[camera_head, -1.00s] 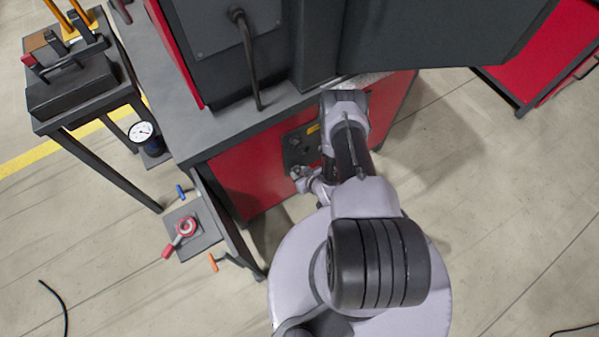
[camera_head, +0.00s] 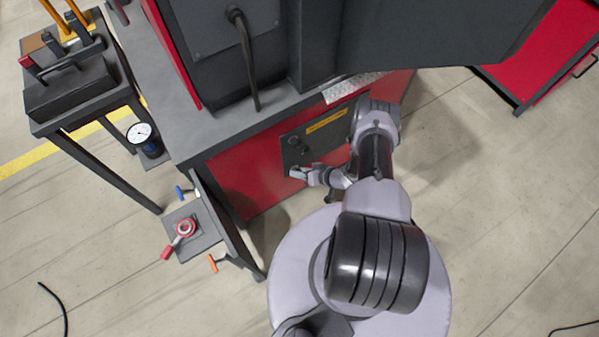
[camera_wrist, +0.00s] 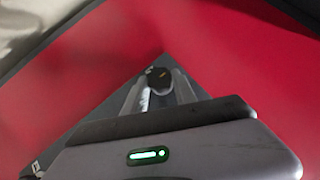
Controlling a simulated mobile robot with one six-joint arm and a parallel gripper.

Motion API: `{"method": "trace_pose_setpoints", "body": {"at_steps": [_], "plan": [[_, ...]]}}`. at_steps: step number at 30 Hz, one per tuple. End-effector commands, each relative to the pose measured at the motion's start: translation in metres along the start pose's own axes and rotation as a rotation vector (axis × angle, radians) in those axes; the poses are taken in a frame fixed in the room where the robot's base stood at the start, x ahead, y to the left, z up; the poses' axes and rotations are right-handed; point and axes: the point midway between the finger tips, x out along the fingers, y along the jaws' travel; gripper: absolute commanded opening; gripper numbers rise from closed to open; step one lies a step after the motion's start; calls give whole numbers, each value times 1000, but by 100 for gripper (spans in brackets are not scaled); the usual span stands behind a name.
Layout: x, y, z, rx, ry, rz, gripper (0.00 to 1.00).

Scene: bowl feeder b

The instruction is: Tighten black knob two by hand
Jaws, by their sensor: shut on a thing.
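A dark panel (camera_head: 335,136) is set in the red front of the machine base, with a yellow label and small dark knobs on it. In the wrist view a black knob (camera_wrist: 159,78) with a small yellow mark sits between the tips of my two grey fingers. My gripper (camera_wrist: 158,84) is shut on this knob. In the head view my gripper (camera_head: 297,172) is at the lower left corner of the panel, and the knob is hidden there. Another dark knob (camera_head: 293,141) shows above my gripper on the panel's left. I cannot tell the knobs' numbers.
A grey worktop edge (camera_head: 225,138) overhangs the red front above the panel. A low stand (camera_head: 204,240) with a red-handled part is at the left.

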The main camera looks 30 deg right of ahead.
Motion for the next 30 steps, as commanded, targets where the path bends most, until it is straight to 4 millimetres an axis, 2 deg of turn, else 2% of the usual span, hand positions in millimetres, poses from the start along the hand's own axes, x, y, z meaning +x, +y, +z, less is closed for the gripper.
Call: {"method": "trace_pose_setpoints", "body": {"at_steps": [15,30], "plan": [[0,5,-1,196,3,-198,0],[1,5,-1,226,3,-226,0]]}}
